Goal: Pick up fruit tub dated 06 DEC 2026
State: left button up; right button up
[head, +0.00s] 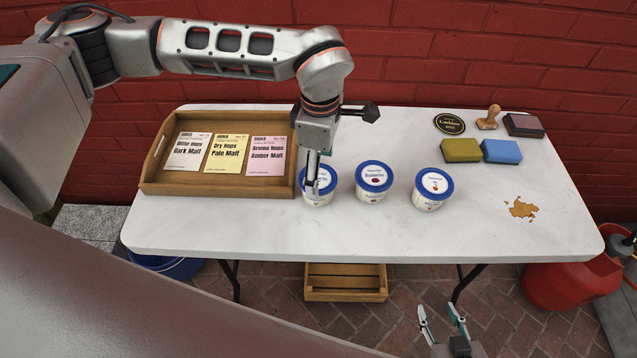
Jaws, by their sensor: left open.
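Three white tubs with blue-rimmed lids stand in a row on the white table (250,232): a left tub (319,197), a middle tub (373,190) and a right tub (432,200). Their labels are too small for me to read a date. My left gripper (312,188) points down at the left tub, its fingers open and in front of part of the lid. I cannot tell whether they touch it. My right gripper (439,309) is low at the bottom edge, in front of the table, with its fingers apart and empty.
A wooden tray (160,188) with three malt packets stands left of the tubs. At the right lie a green sponge (461,150), a blue sponge (502,151), a wooden stamp (488,117), an ink pad (523,125) and a round sign (449,123).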

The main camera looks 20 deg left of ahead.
aim_at(319, 179)
pick_arm(q)
notch_tip(319, 179, down, 4)
jog(key=shift+a+f, duration=0.15)
jog(key=shift+c, duration=0.5)
jog(key=c, duration=1.2)
jog(key=shift+c, duration=0.5)
